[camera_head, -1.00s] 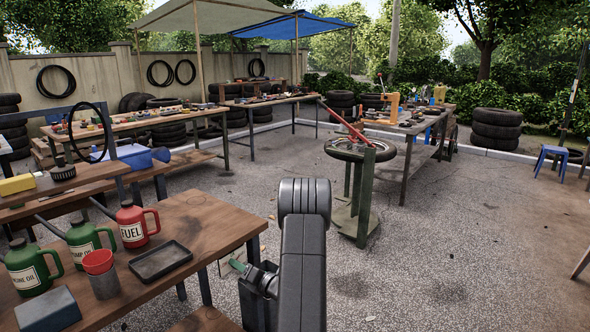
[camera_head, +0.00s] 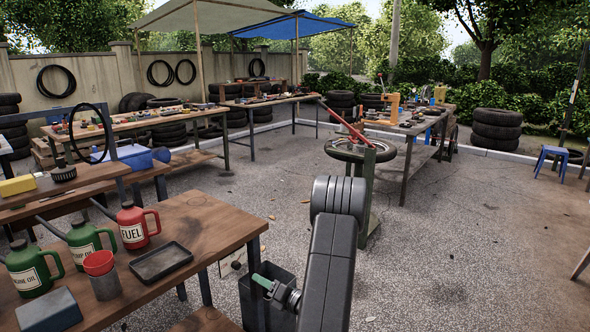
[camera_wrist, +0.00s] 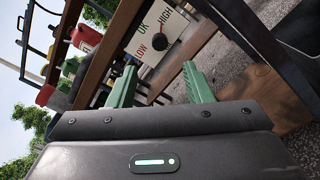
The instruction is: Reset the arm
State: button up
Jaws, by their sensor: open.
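My gripper (camera_wrist: 158,78) shows in the wrist view as two green fingers spread apart, with nothing between them. In the head view one green fingertip of my gripper (camera_head: 262,282) shows low beside the near workbench (camera_head: 215,225); the other finger is not clear there. My dark arm link stands in front of the lower middle. Beyond the fingers in the wrist view is a pale board marked LOW, OK and HIGH (camera_wrist: 146,44) with a dark round knob or pointer hub.
On the near bench stand a red FUEL can (camera_head: 136,228), green cans (camera_head: 84,243), a red cup (camera_head: 99,263) and a black tray (camera_head: 161,262). A dark bin (camera_head: 252,305) is by my gripper. A tyre stand (camera_head: 361,180) is ahead. Open gravel lies right.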

aim_at(238, 267)
jog(key=x, duration=1)
jog(key=shift+w+a, duration=0.15)
jog(key=shift+w+a+f+n+b, duration=0.15)
jog(key=shift+n+b, duration=0.15)
jog(key=shift+b, duration=0.25)
jog(key=shift+n+b, duration=0.6)
jog(key=shift+n, duration=0.3)
jog(key=n+b, duration=0.3)
jog(key=n, duration=0.3)
jog(key=shift+b, duration=0.35)
jog(key=n+b, duration=0.2)
jog(key=n, duration=0.3)
jog(key=shift+s, duration=0.2)
jog(key=n+b, duration=0.1)
jog(key=n, duration=0.3)
jog(key=shift+n+b, duration=0.3)
jog(key=shift+b, duration=0.1)
jog(key=shift+s, duration=0.1)
